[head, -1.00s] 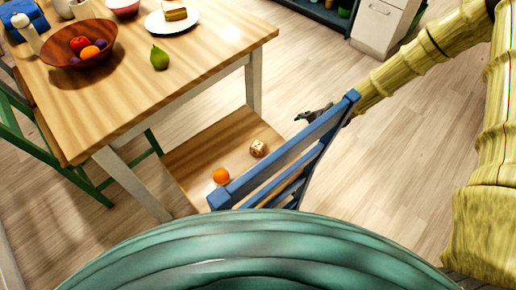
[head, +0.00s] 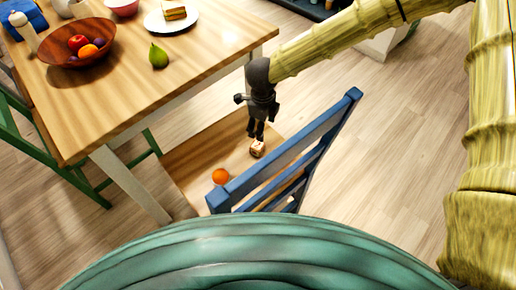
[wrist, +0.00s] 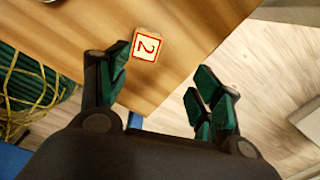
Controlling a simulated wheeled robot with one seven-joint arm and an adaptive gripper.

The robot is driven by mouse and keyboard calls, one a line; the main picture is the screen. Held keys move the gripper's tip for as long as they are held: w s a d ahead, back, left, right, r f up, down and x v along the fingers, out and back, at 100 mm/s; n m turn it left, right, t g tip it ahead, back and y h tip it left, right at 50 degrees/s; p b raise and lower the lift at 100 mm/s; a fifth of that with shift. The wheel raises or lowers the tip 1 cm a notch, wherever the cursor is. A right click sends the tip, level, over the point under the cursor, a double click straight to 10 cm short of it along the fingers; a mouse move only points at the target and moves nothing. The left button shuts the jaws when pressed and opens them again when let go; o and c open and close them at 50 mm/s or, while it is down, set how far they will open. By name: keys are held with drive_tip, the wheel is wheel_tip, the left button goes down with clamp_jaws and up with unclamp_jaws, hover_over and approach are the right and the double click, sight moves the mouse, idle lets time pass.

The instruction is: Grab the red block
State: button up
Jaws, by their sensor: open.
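The block (head: 257,148) is a small cube on the wooden seat of the blue chair. In the wrist view the block (wrist: 147,45) shows a pale face with a red border and a red number 2. My gripper (head: 257,134) points down just above the block in the head view and partly overlaps it. In the wrist view my gripper (wrist: 160,85) is open and empty. The block lies beyond the fingertips, nearer the left finger, and not between them.
The blue chair's backrest (head: 310,145) stands right beside my gripper. An orange (head: 221,176) lies on the seat to the left. The wooden table (head: 150,85) with a fruit bowl (head: 78,53), a pear (head: 158,56) and a plate (head: 172,22) is at the left.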

sight(258, 145)
drive_tip(key=shift+g, duration=0.4)
drive_tip(key=f+b, duration=0.1)
drive_tip(key=f, duration=0.2)
drive_tip(key=s+f, duration=0.1)
drive_tip(key=f, duration=0.2)
drive_tip(key=a+f+b, duration=0.1)
drive_tip(key=f, duration=0.3)
drive_tip(key=shift+s+a+b, duration=0.1)
drive_tip(key=shift+s+b, duration=0.15)
drive_tip(key=shift+b, duration=0.05)
drive_tip(key=shift+r, duration=0.1)
drive_tip(key=shift+c, duration=0.2)
drive_tip(key=c, duration=1.1)
